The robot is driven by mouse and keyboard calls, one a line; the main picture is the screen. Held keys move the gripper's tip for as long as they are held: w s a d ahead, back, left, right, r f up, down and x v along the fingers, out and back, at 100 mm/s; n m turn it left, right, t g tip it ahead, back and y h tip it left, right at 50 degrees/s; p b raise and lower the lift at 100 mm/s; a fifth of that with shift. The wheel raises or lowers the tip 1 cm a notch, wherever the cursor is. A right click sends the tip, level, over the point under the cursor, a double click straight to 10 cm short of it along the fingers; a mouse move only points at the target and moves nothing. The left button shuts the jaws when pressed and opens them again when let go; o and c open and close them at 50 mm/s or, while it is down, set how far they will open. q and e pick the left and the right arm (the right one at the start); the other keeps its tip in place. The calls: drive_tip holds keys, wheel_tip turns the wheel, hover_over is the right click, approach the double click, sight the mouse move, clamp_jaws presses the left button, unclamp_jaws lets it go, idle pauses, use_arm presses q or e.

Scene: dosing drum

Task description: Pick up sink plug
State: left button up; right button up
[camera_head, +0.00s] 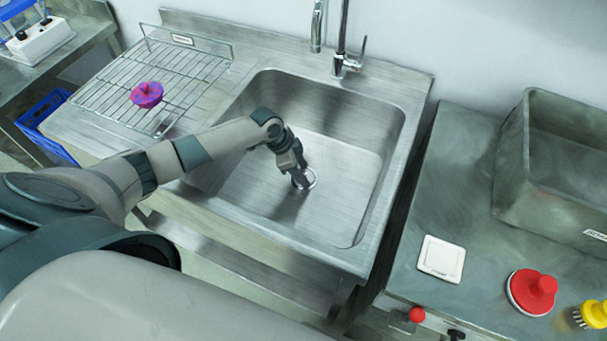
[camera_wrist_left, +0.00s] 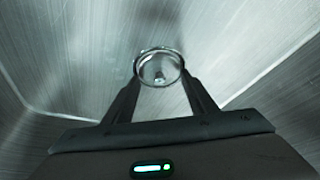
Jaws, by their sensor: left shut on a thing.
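My left gripper (camera_head: 298,178) reaches down into the steel sink (camera_head: 345,170) and is at the round drain ring (camera_head: 312,178) in its floor. In the left wrist view, the two fingers (camera_wrist_left: 160,82) stand on both sides of a small knob, the sink plug (camera_wrist_left: 159,78), inside a bright metal ring. The fingers are shut on the plug. In the head view the gripper largely hides the plug, and I cannot tell whether it is clear of the drain. My right gripper is not in view.
The tap (camera_head: 345,62) stands behind the sink. A wire rack (camera_head: 185,65) on the left drainboard bears a purple and red object (camera_head: 147,94). On the right counter are a white square plate (camera_head: 441,258), a red knobbed object (camera_head: 533,291), a yellow brush (camera_head: 594,314) and a steel basin (camera_head: 508,160).

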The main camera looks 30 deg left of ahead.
use_arm(q)
drive_tip(key=shift+r, duration=0.15)
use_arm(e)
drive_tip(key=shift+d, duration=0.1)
use_arm(q)
drive_tip(key=shift+r+b, duration=0.3)
drive_tip(key=shift+r, duration=0.25)
wheel_tip(320, 180, up, 2)
drive_tip(key=shift+r+b, duration=0.25)
drive_tip(key=shift+b, duration=0.2)
drive_tip(key=s+d+r+b, duration=0.1)
drive_tip(key=s+d+r, duration=0.2)
drive_tip(key=s+r, duration=0.4)
drive_tip(key=s, duration=0.4)
drive_tip(key=shift+d+b, duration=0.35)
drive_tip(key=shift+d, duration=0.05)
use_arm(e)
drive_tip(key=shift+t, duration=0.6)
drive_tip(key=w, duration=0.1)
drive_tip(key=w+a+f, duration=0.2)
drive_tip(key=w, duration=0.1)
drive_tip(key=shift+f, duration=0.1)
use_arm(q)
drive_tip(key=shift+r, duration=0.1)
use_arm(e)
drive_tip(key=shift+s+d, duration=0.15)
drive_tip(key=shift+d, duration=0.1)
